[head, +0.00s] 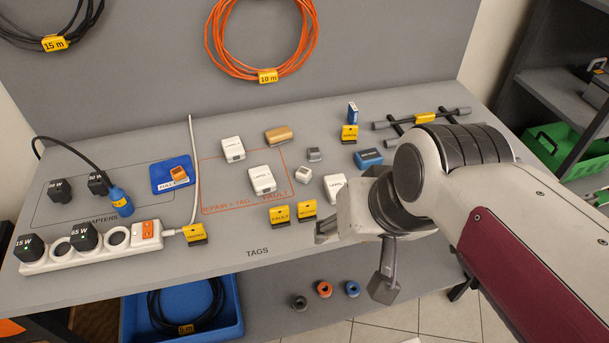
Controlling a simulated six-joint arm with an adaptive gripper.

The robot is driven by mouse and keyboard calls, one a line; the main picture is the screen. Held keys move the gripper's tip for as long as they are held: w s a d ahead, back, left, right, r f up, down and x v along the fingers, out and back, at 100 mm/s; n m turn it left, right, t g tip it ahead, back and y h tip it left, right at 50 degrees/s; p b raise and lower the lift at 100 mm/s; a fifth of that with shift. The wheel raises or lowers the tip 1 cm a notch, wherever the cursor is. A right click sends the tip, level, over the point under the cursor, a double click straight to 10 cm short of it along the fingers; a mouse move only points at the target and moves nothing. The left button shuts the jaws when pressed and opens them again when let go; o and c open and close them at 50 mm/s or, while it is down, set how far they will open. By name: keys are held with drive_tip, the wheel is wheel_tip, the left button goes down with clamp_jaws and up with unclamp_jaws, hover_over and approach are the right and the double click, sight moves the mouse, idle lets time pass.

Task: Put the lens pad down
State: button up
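My gripper (352,258) is at the front edge of the grey bench, right of the yellow tags. Its two fingers are spread wide apart, and I see nothing between them. No object is clearly marked as the lens pad. A small tan, pad-like block (279,135) lies on the bench at the upper edge of the orange-outlined repair area, well away from my gripper. My wrist and arm hide part of the bench's right side.
White adapters (262,180) lie in and beside the orange outline. Yellow tags (280,215) stand near the front edge. A power strip (95,248) with black plugs is at left. A blue box (368,158) lies behind my wrist. Bare bench shows around the TAGS lettering.

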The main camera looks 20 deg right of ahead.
drive_tip(key=w+a+f+m+g+y, duration=0.1)
drive_tip(key=w+a+f+m+y, duration=0.1)
drive_tip(key=w+m, duration=0.55)
drive_tip(key=m+t+y, duration=0.2)
drive_tip(key=m+y, duration=0.1)
drive_tip(key=m, duration=1.4)
approach(307, 174)
drive_tip(key=shift+w+a+f+n, duration=0.15)
drive_tip(key=shift+a+f+n, duration=0.1)
drive_tip(key=shift+a+f, duration=0.4)
drive_tip(key=shift+w+d+f+m, duration=0.25)
drive_tip(key=shift+w+f+m, duration=0.05)
drive_tip(key=shift+m, duration=0.1)
drive_tip(key=shift+x, duration=1.25)
drive_tip(key=shift+w+a, duration=0.15)
